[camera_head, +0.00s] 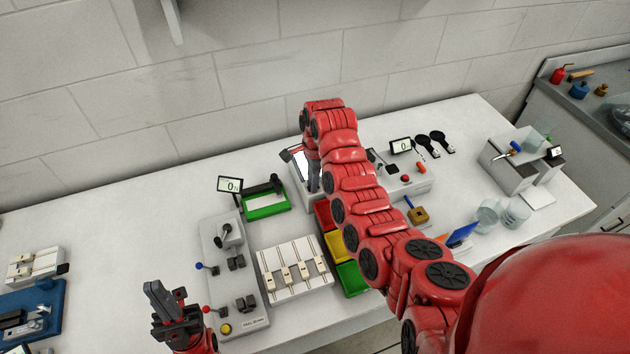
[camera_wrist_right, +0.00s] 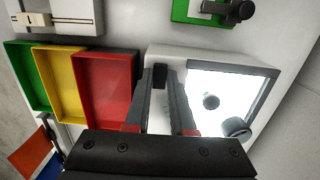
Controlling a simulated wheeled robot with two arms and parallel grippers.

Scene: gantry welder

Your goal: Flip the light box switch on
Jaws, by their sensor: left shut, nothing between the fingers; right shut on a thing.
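The light box (camera_head: 299,175) stands near the back of the bench, partly hidden by my right arm in the head view. In the right wrist view the light box (camera_wrist_right: 172,54) has a bright white panel (camera_wrist_right: 215,85) with two dark round things on it. Its small black switch (camera_wrist_right: 160,76) is on the white casing beside the panel. My right gripper (camera_wrist_right: 160,85) reaches down over the casing, its fingers shut on the switch; in the head view it points down at the box. My left gripper (camera_head: 163,300) is shut and empty at the front left, away from the box.
Red, yellow and green bins (camera_wrist_right: 107,92) stand beside the light box. A green tray (camera_head: 266,208) with a small display is left of it. A grey lever panel (camera_head: 232,280) and a white slider block (camera_head: 297,272) are nearer the front.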

